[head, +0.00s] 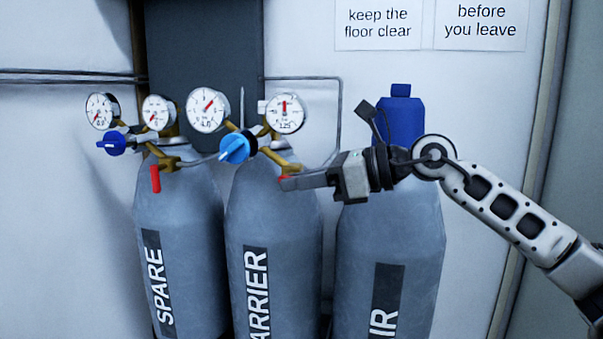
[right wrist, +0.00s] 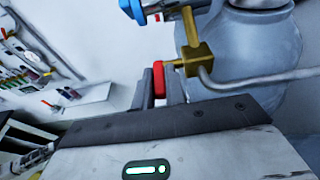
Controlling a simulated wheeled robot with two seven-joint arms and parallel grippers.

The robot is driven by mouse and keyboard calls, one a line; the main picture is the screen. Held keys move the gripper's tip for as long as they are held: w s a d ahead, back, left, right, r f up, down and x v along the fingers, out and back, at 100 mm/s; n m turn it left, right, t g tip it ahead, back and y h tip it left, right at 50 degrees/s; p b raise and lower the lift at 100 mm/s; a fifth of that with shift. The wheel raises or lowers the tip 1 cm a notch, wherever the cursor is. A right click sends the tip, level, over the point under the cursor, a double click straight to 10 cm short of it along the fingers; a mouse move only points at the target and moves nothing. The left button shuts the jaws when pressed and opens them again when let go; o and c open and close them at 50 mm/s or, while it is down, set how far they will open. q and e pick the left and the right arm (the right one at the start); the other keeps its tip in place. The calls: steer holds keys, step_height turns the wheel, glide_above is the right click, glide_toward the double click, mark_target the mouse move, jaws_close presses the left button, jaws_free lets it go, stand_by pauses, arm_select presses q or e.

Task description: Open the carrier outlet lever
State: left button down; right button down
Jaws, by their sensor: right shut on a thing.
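The carrier cylinder (head: 292,224), grey with a dark label, stands in the middle of the head view. Its brass outlet valve (head: 281,161) carries a red lever (head: 285,179), mostly hidden behind my right gripper (head: 283,184). In the right wrist view the red lever (right wrist: 159,80) sits between the two fingers of my right gripper (right wrist: 162,88), just left of the brass block (right wrist: 197,56). The right gripper is shut on the lever. How far the lever is turned cannot be told. My left gripper is not in view.
The spare cylinder (head: 180,215) stands left, its red lever (head: 155,179) hanging down. A third cylinder (head: 415,240) with a blue cap (head: 402,114) stands right, behind my right arm. Round gauges (head: 208,109) and a light-blue knob (head: 236,149) sit close above the carrier outlet.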

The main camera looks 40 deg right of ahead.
steer(key=c, duration=1.7)
jaws_free()
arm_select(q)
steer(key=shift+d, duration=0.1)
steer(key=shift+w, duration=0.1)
